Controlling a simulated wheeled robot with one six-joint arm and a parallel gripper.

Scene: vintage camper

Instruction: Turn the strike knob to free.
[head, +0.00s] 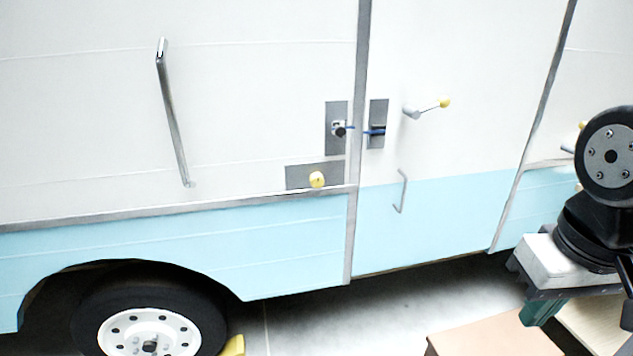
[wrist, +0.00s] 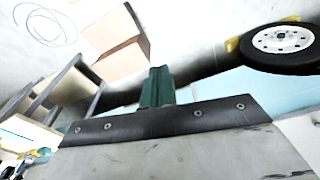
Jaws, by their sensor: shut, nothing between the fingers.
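A round yellow knob (head: 317,180) sits on a grey metal plate (head: 298,177) on the camper's side, just left of the door seam and above the blue band. It looks like the strike knob; its markings are too small to read. Above it is another grey plate (head: 331,112) with a small dark-tipped latch (head: 339,129). My gripper (head: 538,313) is at the lower right in the head view, far from the knob, its green fingers pointing down. In the wrist view my gripper (wrist: 158,75) is shut and empty; the knob is not visible there.
The door has a yellow-tipped lever (head: 428,107), a plate with a blue tab (head: 377,124) and a small handle (head: 401,191). A long grab handle (head: 173,115) is at left. A cardboard box (head: 500,335) lies below my gripper. A wheel (head: 150,325) has a yellow chock (head: 233,346).

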